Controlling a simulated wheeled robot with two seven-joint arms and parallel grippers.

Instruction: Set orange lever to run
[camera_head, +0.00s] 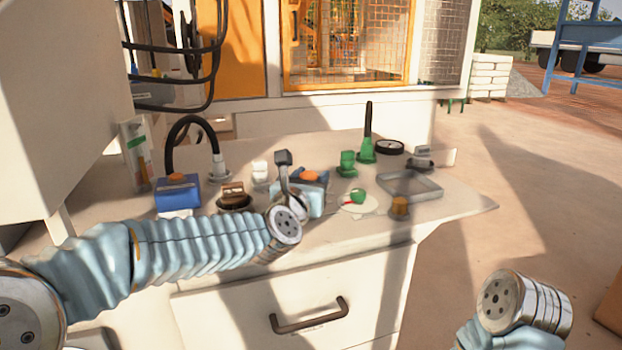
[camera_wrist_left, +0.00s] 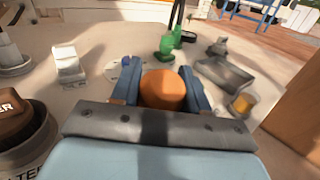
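An orange round piece (camera_wrist_left: 163,90) sits between the two blue fingers of my left gripper (camera_wrist_left: 160,85) in the left wrist view. The fingers look flush against its sides. In the head view the orange piece (camera_head: 310,176) shows just beyond my left gripper (camera_head: 308,182), above the table. I cannot tell whether it is the lever's knob or a loose piece; what is under it is hidden by the gripper. A blue box with an orange top (camera_head: 178,179) stands to the left. No orange lever's stalk or run mark can be made out. My right gripper is out of view.
A green-based upright with a black handle (camera_head: 367,140), a green block (camera_head: 347,163), a grey tray (camera_head: 420,186) and an amber cylinder (camera_head: 400,205) stand to the right. A brown knob (camera_head: 233,196) and a white piece (camera_head: 260,174) are to the left. A drawer handle (camera_head: 310,318) juts out in front.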

